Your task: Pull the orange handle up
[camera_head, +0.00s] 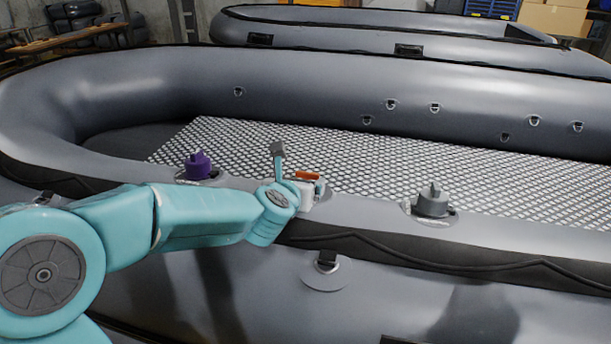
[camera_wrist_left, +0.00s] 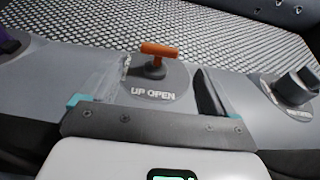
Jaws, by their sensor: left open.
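The orange handle (camera_wrist_left: 160,49) is a T-shaped bar on a dark stem. It stands upright on a round grey base marked "UP OPEN" (camera_wrist_left: 153,94) on the boat's tube. It also shows in the head view (camera_head: 307,175), just beyond my left gripper (camera_head: 308,192), which partly hides its stem and base. In the wrist view my left gripper (camera_wrist_left: 163,70) is open, with one finger on each side of the base and the handle ahead between them. The fingers are apart from the orange bar. My right gripper is not in view.
A purple valve cap (camera_head: 198,166) stands left of the handle and a grey cap (camera_head: 433,203) stands right of it on the same grey tube (camera_head: 520,236). The boat's patterned floor (camera_head: 400,160) lies beyond. A second boat (camera_head: 330,35) and boxes (camera_head: 553,18) are behind.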

